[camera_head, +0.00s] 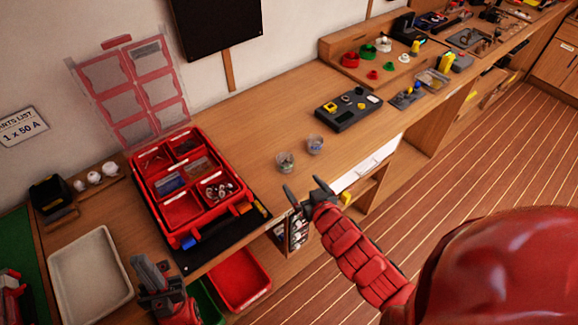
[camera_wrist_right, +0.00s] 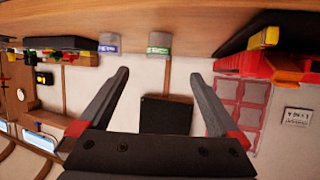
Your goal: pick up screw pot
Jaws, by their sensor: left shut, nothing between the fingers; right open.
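Two small clear pots stand upright side by side on the wooden bench in the head view: a nearer pot (camera_head: 285,162) and one (camera_head: 315,145) with bluish contents. I cannot tell which is the screw pot. In the right wrist view, which is upside down, one pot shows a green label (camera_wrist_right: 159,49) and the other a blue label (camera_wrist_right: 108,47). My right gripper (camera_head: 308,192) is open and empty at the bench's front edge, apart from both pots; its fingers also show in the right wrist view (camera_wrist_right: 160,76). My left gripper (camera_head: 154,268) is shut and empty near the bench front.
A red compartment case (camera_head: 164,209) lies open on a dark mat left of the pots. A pale tray (camera_head: 91,266) is further left. A dark block with parts (camera_head: 348,110) stands right of the pots. Bare bench (camera_head: 262,118) lies behind them.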

